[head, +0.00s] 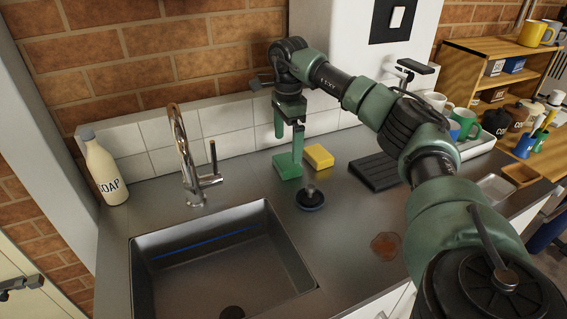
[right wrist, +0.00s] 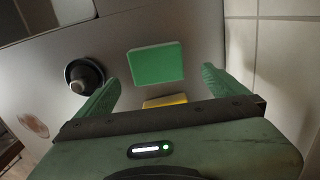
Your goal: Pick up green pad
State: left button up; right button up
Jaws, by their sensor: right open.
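In the right wrist view the green pad (right wrist: 156,64) lies ahead of the jaws, between the lines of the two fingers. My right gripper (head: 288,143) points down just above the pad, its fingers spread and empty. In the right wrist view the right gripper's fingers (right wrist: 160,80) stand apart on either side, and I see no contact with the pad. One finger partly covers the pad in the head view. My left gripper is not in view.
A yellow sponge (head: 318,157) lies close right of the pad. A round black-based object with a knob (head: 310,198) stands in front. A black ribbed mat (head: 376,172) lies further right. The sink (head: 215,262), tap (head: 190,165) and soap bottle (head: 103,168) are left.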

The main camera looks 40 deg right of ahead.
aim_at(287, 161)
jog(key=f, duration=0.3)
jog(key=f+p, duration=0.1)
jog(key=f, duration=0.1)
jog(key=shift+s+a+f, duration=0.2)
jog(key=shift+f, duration=0.2)
jog(key=c, duration=1.4)
